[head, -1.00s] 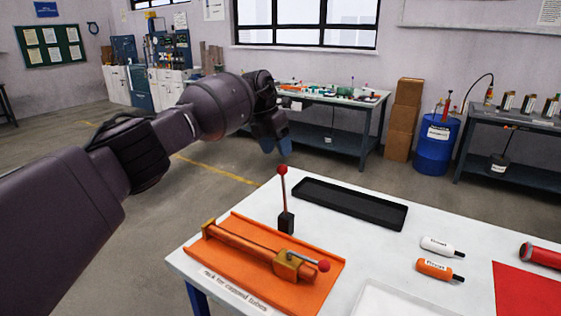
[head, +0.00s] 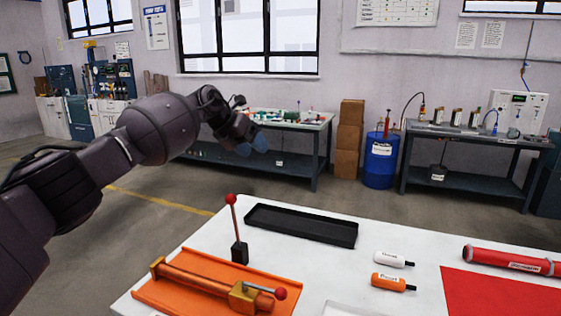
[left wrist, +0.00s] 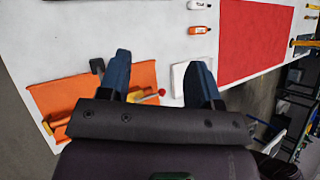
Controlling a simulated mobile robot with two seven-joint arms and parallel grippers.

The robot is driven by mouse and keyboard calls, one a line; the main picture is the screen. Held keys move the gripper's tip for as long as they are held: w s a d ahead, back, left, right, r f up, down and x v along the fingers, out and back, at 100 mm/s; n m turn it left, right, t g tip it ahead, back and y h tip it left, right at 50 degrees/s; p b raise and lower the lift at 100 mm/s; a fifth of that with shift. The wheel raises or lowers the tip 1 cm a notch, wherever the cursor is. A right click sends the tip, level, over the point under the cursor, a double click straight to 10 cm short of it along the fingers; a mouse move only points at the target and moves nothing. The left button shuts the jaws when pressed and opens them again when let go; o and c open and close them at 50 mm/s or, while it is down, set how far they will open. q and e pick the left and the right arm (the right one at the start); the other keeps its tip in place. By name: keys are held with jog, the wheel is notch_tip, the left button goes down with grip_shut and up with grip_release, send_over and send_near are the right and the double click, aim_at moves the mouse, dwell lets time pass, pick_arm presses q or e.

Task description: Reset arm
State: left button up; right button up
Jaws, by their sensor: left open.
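My left gripper (head: 252,146) is raised above and behind the far left part of the white table in the head view. Its two blue fingers stand apart in the left wrist view (left wrist: 163,78), with nothing between them but the table below. An orange rack (head: 189,299) holds a copper-coloured tube (head: 205,283) with a brass block and a red-knobbed lever. A black block with an upright red-knobbed lever (head: 235,218) stands behind it. My right gripper is not in view.
A black tray (head: 300,225) lies at the table's back edge. A white bottle (head: 393,260), an orange bottle (head: 388,283), a red tube (head: 512,261) and a red mat (head: 500,293) are to the right. A blue barrel (head: 381,160) and boxes (head: 351,138) stand behind.

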pick_arm(q)
jog(key=s+d+r+n+t+h, duration=0.1)
jog(key=s+d+r+n+h, duration=0.15)
jog(key=d+h, duration=0.35)
jog(key=s+d+r+n+t+h, duration=0.1)
jog(key=s+d+r+t+h, duration=0.2)
jog(key=d, duration=0.5)
jog(key=s+a+f+n+t+y, duration=0.35)
jog(key=s+a+f+n, duration=0.2)
jog(key=f+n, duration=0.4)
jog(key=s+a+f+n+t+y, duration=0.35)
jog(key=s+a+f+n, duration=0.2)
jog(key=f+n, duration=0.4)
jog(key=s+a+f+n+t+y, duration=0.2)
jog(key=s+a+f+n+y, duration=0.25)
jog(key=a+f+n, duration=0.4)
jog(key=s+a+f+n+g+y, duration=0.1)
jog(key=s+a+f+n+g, duration=0.1)
jog(key=s+f, duration=0.5)
jog(key=s+a+f+n+g+y, duration=0.2)
jog(key=s+a+f+n, duration=0.2)
jog(key=s, duration=1)
jog(key=s+a+f+n+g+y, duration=0.2)
jog(key=s+a+f, duration=0.3)
jog(key=s+f, duration=0.5)
notch_tip(320, 180, down, 2)
jog(key=shift+s+a+f+n, duration=0.3)
jog(key=shift+a+n, duration=0.1)
jog(key=shift+n, duration=0.4)
